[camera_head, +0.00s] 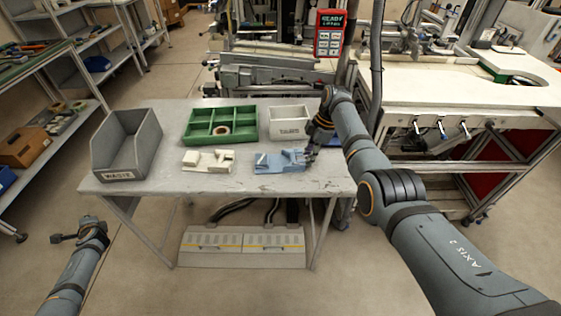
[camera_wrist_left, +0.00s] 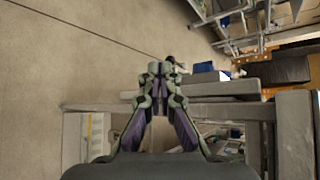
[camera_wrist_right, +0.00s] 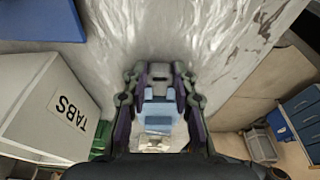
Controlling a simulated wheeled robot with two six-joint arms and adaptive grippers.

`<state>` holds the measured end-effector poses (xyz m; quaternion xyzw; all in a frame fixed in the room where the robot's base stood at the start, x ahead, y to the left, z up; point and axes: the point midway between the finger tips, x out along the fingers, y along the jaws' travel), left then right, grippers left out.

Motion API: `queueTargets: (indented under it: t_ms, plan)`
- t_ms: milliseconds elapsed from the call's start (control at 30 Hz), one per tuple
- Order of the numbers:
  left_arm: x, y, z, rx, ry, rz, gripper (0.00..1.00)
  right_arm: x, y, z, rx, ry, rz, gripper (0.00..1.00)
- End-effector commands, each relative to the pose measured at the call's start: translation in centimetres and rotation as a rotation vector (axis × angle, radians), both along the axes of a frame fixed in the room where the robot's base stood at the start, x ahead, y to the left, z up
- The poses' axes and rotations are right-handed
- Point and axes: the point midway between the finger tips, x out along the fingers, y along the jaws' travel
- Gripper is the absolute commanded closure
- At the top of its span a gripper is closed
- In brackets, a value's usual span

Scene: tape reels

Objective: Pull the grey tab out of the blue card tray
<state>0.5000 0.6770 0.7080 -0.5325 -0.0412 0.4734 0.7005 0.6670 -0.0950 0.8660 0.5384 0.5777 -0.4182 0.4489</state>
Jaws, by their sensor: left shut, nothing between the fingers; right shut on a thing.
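The blue card tray (camera_head: 270,165) lies near the front right of the grey table. It also shows between the fingers in the right wrist view (camera_wrist_right: 158,122). My right gripper (camera_head: 311,152) is at the right end of this tray, low over the table. In the right wrist view, its fingers (camera_wrist_right: 160,76) are closed on the small grey tab at the tray's end.
A cream tray (camera_head: 208,161) lies left of the blue one. Behind are a green divided box (camera_head: 221,112) with a tape reel and a white TABS bin (camera_head: 290,132). A grey WASTE bin (camera_head: 116,174) stands at the left. The table's front edge is close.

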Motion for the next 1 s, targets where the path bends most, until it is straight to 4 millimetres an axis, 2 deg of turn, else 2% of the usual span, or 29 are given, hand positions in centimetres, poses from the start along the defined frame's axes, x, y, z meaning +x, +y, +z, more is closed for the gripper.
queueTargets:
  t_ms: [33,200,300,367,400,433,600,767,800,867,1000]
  plan:
    - [1.2,1.2,2.7,0.062,-0.005,-0.014,1.00,0.0,0.0,0.0,0.000,0.001,0.000,1.00]
    - [4.5,4.1,11.6,0.271,-0.007,-0.052,1.00,0.0,0.0,0.0,0.000,0.001,0.000,1.00]
    - [6.5,4.7,17.1,0.385,-0.019,-0.064,1.00,0.0,0.0,0.0,0.000,0.001,0.000,1.00]
    - [8.0,3.9,20.1,0.436,-0.042,-0.069,1.00,0.0,0.0,-0.1,0.000,0.001,0.000,1.00]
    - [9.2,2.8,21.8,0.455,-0.067,-0.073,1.00,0.0,0.0,-0.1,0.000,0.001,0.000,1.00]
    - [10.1,1.6,22.8,0.458,-0.088,-0.074,1.00,0.0,0.0,-0.1,0.000,0.001,0.000,1.00]
    - [14.9,-6.6,26.1,0.377,-0.233,-0.085,1.00,0.0,0.0,0.0,0.000,0.001,0.000,1.00]
    - [18.4,-14.7,29.6,0.222,-0.377,-0.074,1.00,0.0,0.0,0.0,0.000,0.000,0.000,1.00]
    - [19.2,-17.0,29.8,0.139,-0.409,-0.058,1.00,0.0,0.0,0.0,0.000,0.001,0.000,1.00]
    - [20.3,-20.3,29.2,-0.021,-0.431,-0.026,1.00,0.0,0.0,-0.1,0.000,0.001,0.000,1.00]
    - [22.2,-27.6,26.2,-0.373,-0.396,0.028,1.00,0.0,0.0,0.0,0.000,0.001,0.000,1.00]
